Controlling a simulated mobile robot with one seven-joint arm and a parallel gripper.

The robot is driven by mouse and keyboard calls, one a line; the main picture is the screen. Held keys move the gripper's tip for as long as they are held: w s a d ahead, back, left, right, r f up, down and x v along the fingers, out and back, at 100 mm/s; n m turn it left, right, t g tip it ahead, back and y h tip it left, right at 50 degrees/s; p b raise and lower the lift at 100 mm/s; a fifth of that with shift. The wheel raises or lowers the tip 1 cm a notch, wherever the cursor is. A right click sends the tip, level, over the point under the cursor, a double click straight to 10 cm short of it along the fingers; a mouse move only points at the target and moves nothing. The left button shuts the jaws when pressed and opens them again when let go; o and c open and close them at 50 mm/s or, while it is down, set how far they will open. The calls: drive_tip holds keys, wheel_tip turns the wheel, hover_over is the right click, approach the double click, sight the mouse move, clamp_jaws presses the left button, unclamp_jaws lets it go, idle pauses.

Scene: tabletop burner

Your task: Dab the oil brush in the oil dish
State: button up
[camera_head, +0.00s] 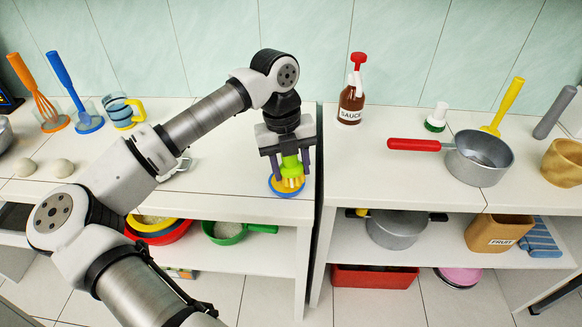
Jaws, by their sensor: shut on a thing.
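My gripper (288,158) points down over the right end of the left counter and is shut on the oil brush (291,168). The brush has a green handle and a pale yellow head, and it is held upright. The oil dish (276,189) is a small round dish with a blue rim and a yellow-orange inside, on the counter near its front edge. The brush head is at the dish, within its outline in this view. I cannot tell whether the bristles touch the bottom.
A sauce bottle (351,98) and a grey pot (479,160) with a red handle stand on the right counter (395,177). A narrow gap (321,200) separates the counters.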

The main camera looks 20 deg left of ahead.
drive_tip(key=shift+r+p, duration=1.4)
drive_tip(key=shift+r, duration=1.65)
